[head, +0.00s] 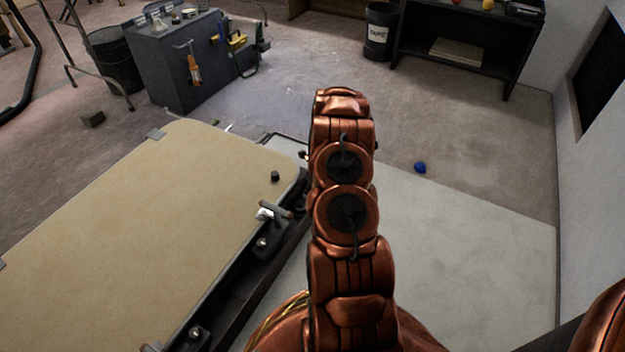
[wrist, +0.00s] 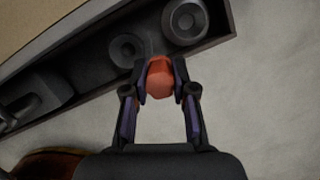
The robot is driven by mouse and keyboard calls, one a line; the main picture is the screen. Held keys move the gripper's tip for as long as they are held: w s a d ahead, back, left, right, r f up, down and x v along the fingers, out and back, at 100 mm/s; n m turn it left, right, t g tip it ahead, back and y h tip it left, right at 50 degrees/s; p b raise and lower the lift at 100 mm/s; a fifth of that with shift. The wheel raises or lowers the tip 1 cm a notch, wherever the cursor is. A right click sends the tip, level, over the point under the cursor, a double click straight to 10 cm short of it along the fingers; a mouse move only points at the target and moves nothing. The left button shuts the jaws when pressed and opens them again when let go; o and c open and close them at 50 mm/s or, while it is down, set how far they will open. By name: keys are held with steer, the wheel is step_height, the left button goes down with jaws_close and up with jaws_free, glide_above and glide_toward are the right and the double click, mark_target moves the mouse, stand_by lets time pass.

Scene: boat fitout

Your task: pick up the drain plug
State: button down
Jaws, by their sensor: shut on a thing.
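In the wrist view, a small orange-red faceted piece, which looks like the drain plug (wrist: 159,88), sits between the fingertips of my gripper (wrist: 160,74). Both fingers are closed against its sides. It is at the edge of a dark narrow tray (wrist: 75,60), beside round dark fittings. I cannot tell whether it touches the tray or hangs just above it. In the head view, my copper arm hides the gripper and the plug.
A tan panel (head: 130,235) lies left of my arm, with a small black knob (head: 275,176) on it. A blue ball (head: 420,168) lies on the floor to the right. A grey cabinet (head: 180,65) and dark bench (head: 465,45) stand behind. The floor between them is open.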

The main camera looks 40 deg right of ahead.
steer(key=s+a+p, duration=0.2)
steer(key=s+a, duration=0.4)
steer(key=s, duration=0.1)
steer(key=shift+a+r, duration=0.3)
steer(key=shift+r, duration=0.15)
